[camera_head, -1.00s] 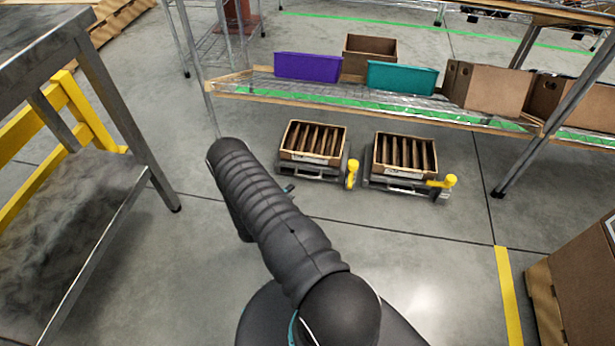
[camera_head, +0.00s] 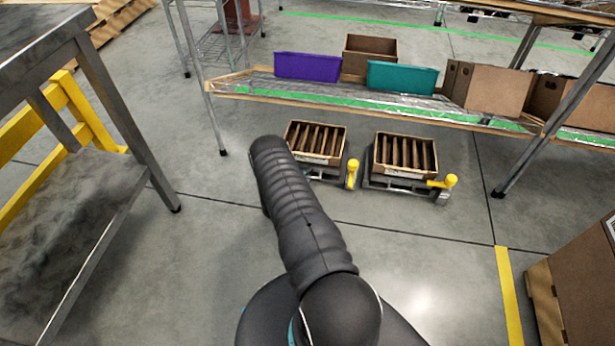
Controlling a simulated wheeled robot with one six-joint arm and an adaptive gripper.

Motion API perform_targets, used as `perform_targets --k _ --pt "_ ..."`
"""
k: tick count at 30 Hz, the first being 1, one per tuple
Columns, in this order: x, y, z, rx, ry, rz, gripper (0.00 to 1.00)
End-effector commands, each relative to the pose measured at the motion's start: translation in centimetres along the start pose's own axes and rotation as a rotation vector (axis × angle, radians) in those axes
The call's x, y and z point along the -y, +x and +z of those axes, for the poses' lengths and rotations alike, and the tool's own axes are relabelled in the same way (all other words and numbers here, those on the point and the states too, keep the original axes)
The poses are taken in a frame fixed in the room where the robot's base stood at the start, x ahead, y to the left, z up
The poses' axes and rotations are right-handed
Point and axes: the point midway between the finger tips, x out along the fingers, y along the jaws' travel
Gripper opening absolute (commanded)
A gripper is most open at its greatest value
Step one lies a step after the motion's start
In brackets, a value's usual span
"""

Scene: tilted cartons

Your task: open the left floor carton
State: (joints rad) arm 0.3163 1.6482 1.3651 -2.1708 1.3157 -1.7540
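The left floor carton (camera_head: 322,159) is a brown open-topped box with several dark slats inside. It sits tilted on a low dark stand (camera_head: 332,176) with a yellow knob (camera_head: 352,173) at its right side. My black arm reaches up from the bottom middle and covers the carton's lower left part in this view. My gripper is hidden behind the arm, so its opening and its distance from the carton do not show.
A similar right carton (camera_head: 402,173) with a yellow knob (camera_head: 449,181) stands beside it. A wire shelf with a purple bin (camera_head: 307,67), a teal bin (camera_head: 401,78) and brown boxes hangs above. A metal table (camera_head: 98,215) is at left, a large box (camera_head: 585,280) at right.

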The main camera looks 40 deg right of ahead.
Motion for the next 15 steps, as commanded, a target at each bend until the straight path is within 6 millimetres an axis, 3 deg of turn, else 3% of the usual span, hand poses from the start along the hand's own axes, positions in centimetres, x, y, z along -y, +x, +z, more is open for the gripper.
perform_targets --k 5,9,10,15 --pt "-0.01 -0.02 0.01 0.000 0.000 0.000 0.39" --pt "-0.01 -0.04 0.02 0.000 0.000 0.000 0.04" --pt "-0.01 -0.05 0.02 0.000 0.000 0.000 0.00" --pt "-0.01 -0.06 0.03 0.000 0.000 0.000 0.00"
